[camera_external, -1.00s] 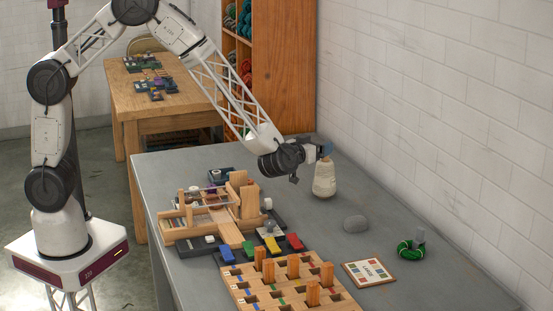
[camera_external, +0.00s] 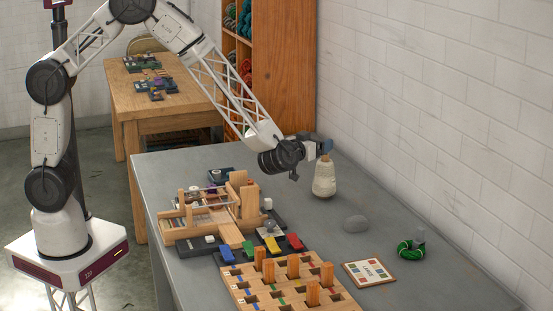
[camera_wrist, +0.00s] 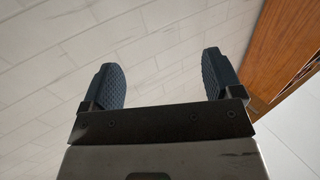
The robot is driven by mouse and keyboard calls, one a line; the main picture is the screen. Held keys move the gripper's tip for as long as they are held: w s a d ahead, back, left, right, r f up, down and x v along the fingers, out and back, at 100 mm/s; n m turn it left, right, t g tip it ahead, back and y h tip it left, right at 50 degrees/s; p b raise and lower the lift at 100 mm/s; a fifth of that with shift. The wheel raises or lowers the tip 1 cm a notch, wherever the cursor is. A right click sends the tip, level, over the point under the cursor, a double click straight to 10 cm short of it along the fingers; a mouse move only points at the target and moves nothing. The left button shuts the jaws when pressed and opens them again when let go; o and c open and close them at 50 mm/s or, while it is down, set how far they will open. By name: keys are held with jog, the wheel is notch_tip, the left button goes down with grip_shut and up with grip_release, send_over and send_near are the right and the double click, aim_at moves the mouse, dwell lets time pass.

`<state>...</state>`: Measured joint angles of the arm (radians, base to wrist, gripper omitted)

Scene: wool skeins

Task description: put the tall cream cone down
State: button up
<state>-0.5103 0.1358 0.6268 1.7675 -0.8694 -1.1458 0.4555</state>
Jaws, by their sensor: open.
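The tall cream cone (camera_external: 324,179) stands upright on the grey table (camera_external: 420,271), near its back edge by the white wall. My gripper (camera_external: 325,147) is at the cone's top in the external view, where its near parts partly cover the tip. In the wrist view my gripper (camera_wrist: 162,82) has its two dark fingers wide apart with nothing between them. The cone does not show in the wrist view. I cannot tell whether a finger touches the cone's tip.
A wooden frame device (camera_external: 213,211) stands left of the cone. A pegged wooden board (camera_external: 285,288) lies in front. A wooden shelf (camera_external: 285,75) stands behind.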

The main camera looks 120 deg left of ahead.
jog(key=w+d+r+m+t+h, duration=0.25)
jog(key=d+r, duration=0.25)
jog(key=d, duration=0.3)
jog(key=w+d+r+m+t+h, duration=0.1)
jog(key=d+r+m+t+h, duration=0.2)
jog(key=d, duration=0.5)
jog(key=s+d+r+m+h, duration=0.2)
jog(key=s+d+r+h, duration=0.15)
jog(key=d, duration=0.45)
jog(key=s+d+r+m+h, duration=0.1)
jog(key=s+d+r+h, duration=0.2)
jog(key=d, duration=0.6)
jog(key=s+d+r+m+g+h, duration=0.25)
jog(key=s+d+m+h, duration=0.2)
jog(key=s+d, duration=0.85)
jog(key=s+d+f+m+g, duration=0.1)
jog(key=s+d+g, duration=0.1)
jog(key=s, duration=0.9)
jog(key=s+d+g, duration=0.3)
jog(key=s+d, duration=0.1)
jog(key=s, duration=0.6)
jog(key=shift+s+f+m+g+h, duration=0.3)
jog(key=shift+s+f+m+h, duration=0.05)
jog(key=shift+s+m, duration=0.05)
